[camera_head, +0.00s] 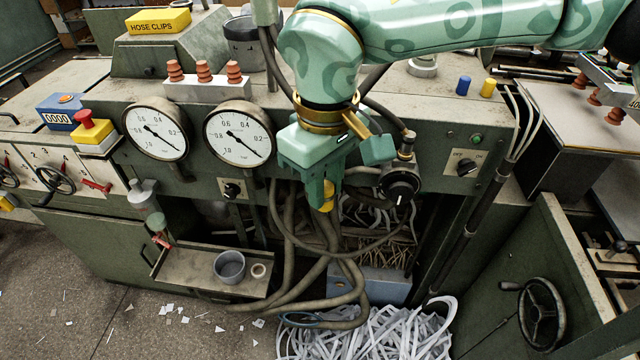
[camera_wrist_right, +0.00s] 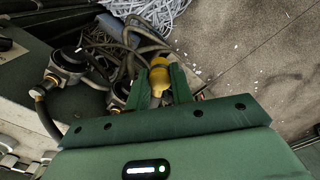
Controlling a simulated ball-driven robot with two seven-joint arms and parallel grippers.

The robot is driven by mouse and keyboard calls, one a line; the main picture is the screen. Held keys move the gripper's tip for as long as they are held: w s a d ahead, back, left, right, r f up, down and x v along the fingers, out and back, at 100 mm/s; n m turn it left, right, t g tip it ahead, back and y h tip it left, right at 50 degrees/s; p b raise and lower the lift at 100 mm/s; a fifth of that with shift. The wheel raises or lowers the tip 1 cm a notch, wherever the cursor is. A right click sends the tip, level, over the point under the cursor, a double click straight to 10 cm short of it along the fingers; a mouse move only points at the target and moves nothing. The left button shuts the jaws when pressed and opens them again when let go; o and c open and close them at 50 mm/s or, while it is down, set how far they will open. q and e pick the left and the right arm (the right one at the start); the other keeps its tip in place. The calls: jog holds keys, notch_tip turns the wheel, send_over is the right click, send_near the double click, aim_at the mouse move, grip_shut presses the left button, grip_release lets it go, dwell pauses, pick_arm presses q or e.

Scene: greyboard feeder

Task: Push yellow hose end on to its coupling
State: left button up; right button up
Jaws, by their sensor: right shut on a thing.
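My right gripper (camera_head: 324,202) comes down from above in front of the green machine. It is shut on the yellow hose end (camera_head: 327,197), a short yellow sleeve between its fingers. In the right wrist view, the yellow hose end (camera_wrist_right: 160,76) sits between the two green fingers, with brownish hose beyond it. A round black-faced valve (camera_head: 400,186) with a brass fitting is just right of the gripper and apart from it. I cannot make out which fitting is the yellow coupling; the gripper hides part of the panel. My left gripper is not in view.
Brown hoses (camera_head: 290,235) hang and loop in the open bay below. A small tray (camera_head: 185,268) with a grey cup (camera_head: 229,267) is at the left. Paper strips (camera_head: 390,335) lie on the floor. Two gauges (camera_head: 239,134) sit left of my gripper.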

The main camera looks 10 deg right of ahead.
jog(key=d+r+m, duration=0.1)
jog(key=s+d+r+m, duration=0.1)
jog(key=d+r, duration=0.1)
jog(key=shift+s+d+r+m, duration=0.3)
jog(key=shift+r+m, duration=0.1)
jog(key=w+a+m, duration=0.4)
jog(key=w+a, duration=0.3)
jog(key=a, duration=0.4)
jog(key=shift+w+m, duration=0.3)
jog(key=shift+d, duration=0.15)
